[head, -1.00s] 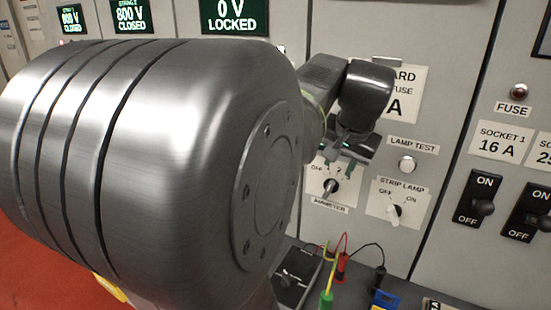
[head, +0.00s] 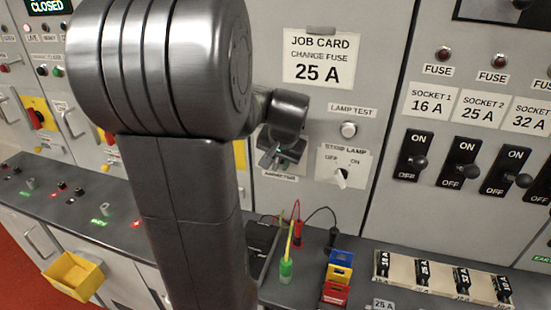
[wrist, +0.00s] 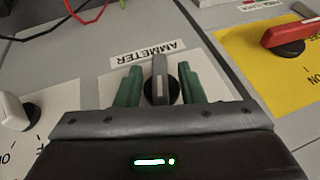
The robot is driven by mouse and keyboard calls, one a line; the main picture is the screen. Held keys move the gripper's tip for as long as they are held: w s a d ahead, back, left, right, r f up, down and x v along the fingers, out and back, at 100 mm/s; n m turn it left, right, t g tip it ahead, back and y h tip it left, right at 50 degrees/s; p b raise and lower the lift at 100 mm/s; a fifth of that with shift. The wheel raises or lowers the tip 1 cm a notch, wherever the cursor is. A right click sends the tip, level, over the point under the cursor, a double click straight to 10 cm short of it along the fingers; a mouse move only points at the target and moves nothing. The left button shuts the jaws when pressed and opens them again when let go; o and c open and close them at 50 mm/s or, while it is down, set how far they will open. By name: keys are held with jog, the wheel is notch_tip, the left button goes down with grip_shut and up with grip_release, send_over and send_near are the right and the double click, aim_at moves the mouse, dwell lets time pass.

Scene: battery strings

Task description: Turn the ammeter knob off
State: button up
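The ammeter knob (wrist: 160,82) has a black round base and a grey handle with a pale line. In the wrist view it stands between my gripper's two green fingers, its handle lying roughly parallel to them. The AMMETER label (wrist: 148,53) appears upside down just beyond it. My gripper (wrist: 161,88) is open, with a gap on each side of the handle. In the head view my gripper (head: 270,160) is at the ammeter plate, and hides the knob and most of its markings there. The position marks are hidden in the wrist view too.
The strip lamp switch (head: 342,177) sits right of the ammeter, below the lamp test button (head: 348,129). A red handle on a yellow plate (wrist: 270,65) is close by in the wrist view. Test leads and a green plug (head: 286,270) stand on the bench below.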

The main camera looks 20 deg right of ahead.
jog(key=shift+f, duration=0.15)
grip_shut()
jog(key=shift+w, duration=0.1)
jog(key=shift+a+g+h, duration=0.1)
jog(key=shift+g+h, duration=0.5)
jog(key=shift+h, duration=0.2)
jog(key=g+h+b, duration=0.1)
jog(key=n+g+h+b, duration=0.1)
jog(key=shift+w+a+f+h, duration=0.1)
jog(key=shift+w+h, duration=0.1)
jog(key=shift+h, duration=0.1)
jog(key=n+g+h+b, duration=0.1)
jog(key=g+h+b, duration=0.1)
jog(key=h+b, duration=0.1)
jog(key=shift+a+b, duration=0.1)
jog(key=shift+b, duration=0.4)
jog(key=shift+g+h+b, duration=0.6)
jog(key=shift+h+b, duration=0.15)
jog(key=shift+h, duration=0.35)
jog(key=shift+r+n, duration=0.25)
jog(key=shift+n, duration=0.05)
